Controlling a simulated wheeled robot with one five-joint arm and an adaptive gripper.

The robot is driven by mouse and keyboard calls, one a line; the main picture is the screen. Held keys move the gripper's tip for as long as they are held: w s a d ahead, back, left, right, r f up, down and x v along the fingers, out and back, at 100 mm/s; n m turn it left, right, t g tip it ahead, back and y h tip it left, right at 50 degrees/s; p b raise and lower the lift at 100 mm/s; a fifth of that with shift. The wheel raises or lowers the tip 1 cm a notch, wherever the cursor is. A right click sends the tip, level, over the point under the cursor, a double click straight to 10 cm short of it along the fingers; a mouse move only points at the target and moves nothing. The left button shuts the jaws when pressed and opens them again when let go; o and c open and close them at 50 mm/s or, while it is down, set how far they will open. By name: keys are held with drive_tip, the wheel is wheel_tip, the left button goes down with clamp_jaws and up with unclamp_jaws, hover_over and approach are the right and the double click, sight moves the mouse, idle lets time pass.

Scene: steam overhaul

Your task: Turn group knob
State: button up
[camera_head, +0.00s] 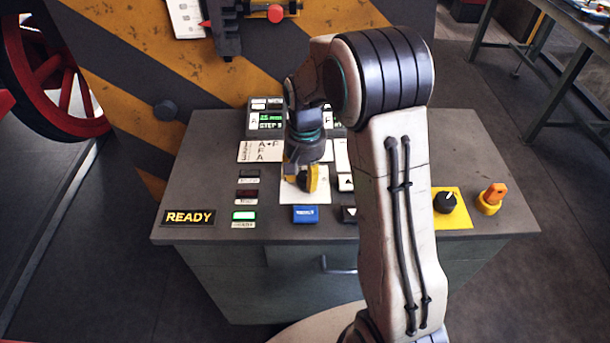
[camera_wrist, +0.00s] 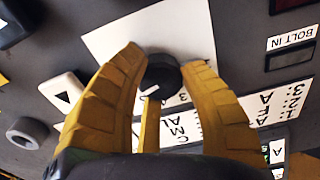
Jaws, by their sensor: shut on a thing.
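The group knob (camera_wrist: 162,74) is a round black knob with a pale pointer on a white label plate (camera_wrist: 190,30) in the wrist view. Print on the plate is partly covered by the fingers.
The grey console (camera_head: 200,150) carries a lit READY sign (camera_head: 188,217), a green lamp (camera_head: 244,216), a blue button (camera_head: 305,214) and a small display (camera_head: 271,119). A black knob (camera_head: 445,203) on a yellow plate and an orange switch (camera_head: 492,196) stand at the right.

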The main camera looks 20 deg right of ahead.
sight(305, 175)
drive_tip(key=o, duration=1.2)
wheel_tip(305, 175, up, 12)
idle(0.5)
